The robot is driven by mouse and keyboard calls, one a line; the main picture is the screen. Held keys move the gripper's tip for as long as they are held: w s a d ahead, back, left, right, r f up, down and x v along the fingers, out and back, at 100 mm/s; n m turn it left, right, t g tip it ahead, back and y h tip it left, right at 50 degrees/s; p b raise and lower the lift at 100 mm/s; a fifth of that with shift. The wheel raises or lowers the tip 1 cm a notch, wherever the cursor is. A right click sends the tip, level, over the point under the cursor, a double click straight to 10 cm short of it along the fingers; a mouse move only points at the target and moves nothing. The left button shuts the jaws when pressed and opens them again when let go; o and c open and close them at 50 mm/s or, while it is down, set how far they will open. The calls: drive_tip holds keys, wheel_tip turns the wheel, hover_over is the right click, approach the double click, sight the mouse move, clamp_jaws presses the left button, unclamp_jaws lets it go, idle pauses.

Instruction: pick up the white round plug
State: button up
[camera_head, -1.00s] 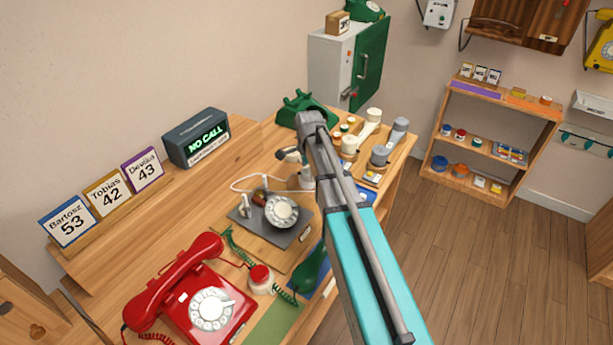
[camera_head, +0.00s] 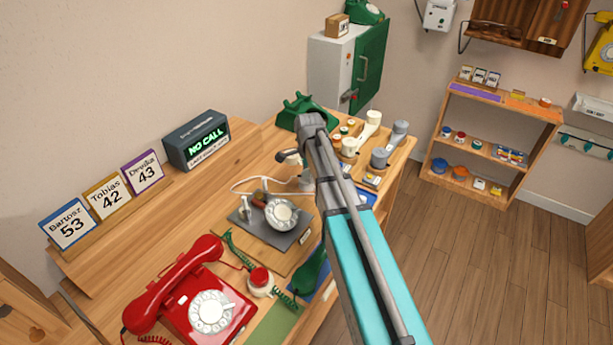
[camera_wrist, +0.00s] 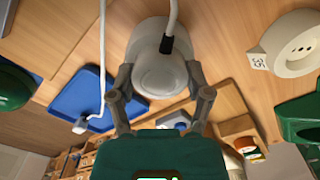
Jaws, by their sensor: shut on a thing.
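The white round plug (camera_wrist: 160,74) is in the middle of the wrist view, with a white cord running up from a black sleeve on it. My gripper (camera_wrist: 160,92) has one finger on each side of the plug and is shut on it. The plug is over the wooden table; whether it touches the wood cannot be told. In the head view my own arm hides most of the gripper and the plug.
A white round socket (camera_wrist: 292,44) and a blue tray (camera_wrist: 78,98) with a thin cord flank the plug. In the head view, a red phone (camera_head: 190,295), a dial on a grey plate (camera_head: 280,214) and a green phone (camera_head: 300,108) stand on the table.

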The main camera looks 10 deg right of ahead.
drive_tip(key=shift+r, duration=0.15)
wheel_tip(320, 180, up, 2)
drive_tip(key=shift+p, duration=1.2)
drive_tip(key=s+d+r+p, duration=0.1)
drive_tip(key=s+r+p, duration=0.2)
drive_tip(key=s, duration=0.1)
drive_tip(key=s+d+r+p, duration=0.1)
drive_tip(key=s+r+p, duration=0.3)
drive_tip(key=s, duration=0.1)
drive_tip(key=s+d+r+p, duration=0.1)
drive_tip(key=s+r+p, duration=0.2)
drive_tip(key=s, duration=0.1)
drive_tip(key=shift+s+d+r+p, duration=0.25)
drive_tip(key=shift+d+r+p, duration=0.05)
drive_tip(key=shift+d+r, duration=0.1)
